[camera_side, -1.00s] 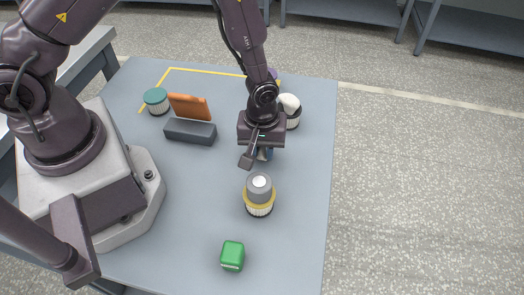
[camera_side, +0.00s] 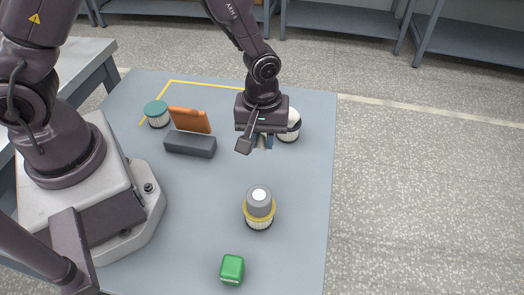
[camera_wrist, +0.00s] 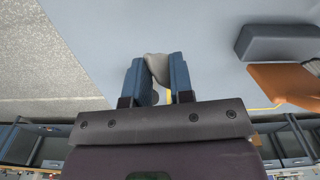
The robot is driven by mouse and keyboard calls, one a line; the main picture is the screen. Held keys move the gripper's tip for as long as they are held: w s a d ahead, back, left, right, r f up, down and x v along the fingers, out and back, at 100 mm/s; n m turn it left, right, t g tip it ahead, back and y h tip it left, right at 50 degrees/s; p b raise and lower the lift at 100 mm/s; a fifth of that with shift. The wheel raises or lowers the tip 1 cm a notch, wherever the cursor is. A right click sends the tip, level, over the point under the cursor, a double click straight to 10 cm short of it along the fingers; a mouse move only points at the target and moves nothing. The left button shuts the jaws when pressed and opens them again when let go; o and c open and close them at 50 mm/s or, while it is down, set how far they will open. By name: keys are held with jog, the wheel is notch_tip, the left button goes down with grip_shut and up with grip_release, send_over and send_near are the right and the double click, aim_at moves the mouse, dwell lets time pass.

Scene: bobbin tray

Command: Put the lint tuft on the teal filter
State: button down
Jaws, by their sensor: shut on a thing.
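The lint tuft (camera_wrist: 157,68) is a pale grey, lumpy thing between the two blue fingers of my gripper (camera_wrist: 156,76) in the wrist view. My gripper (camera_side: 262,143) is shut on it and holds it above the table in the side view, where the fingers mostly hide it. The teal filter (camera_side: 156,113), a short white pleated cylinder with a teal top, stands at the back left of the table, well left of my gripper. Its top looks bare.
An orange panel (camera_side: 190,120) and a dark grey block (camera_side: 190,144) stand between my gripper and the teal filter. A white-topped filter (camera_side: 293,118) is close behind my gripper. A yellow-ringed filter with a grey cylinder (camera_side: 259,205) and a green block (camera_side: 232,269) stand in front.

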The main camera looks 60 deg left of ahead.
notch_tip(320, 180, up, 2)
jog(key=shift+a+r, duration=0.1)
jog(key=a+r+n, duration=0.1)
jog(key=a+n, duration=0.2)
jog(key=a, duration=0.7)
jog(key=r+n, duration=0.2)
jog(key=n, duration=1.2)
send_over(155, 107)
jog(key=shift+f, duration=3.9)
jog(key=shift+d+f, duration=0.1)
jog(key=shift+f, duration=0.05)
jog(key=c, duration=1)
grip_release()
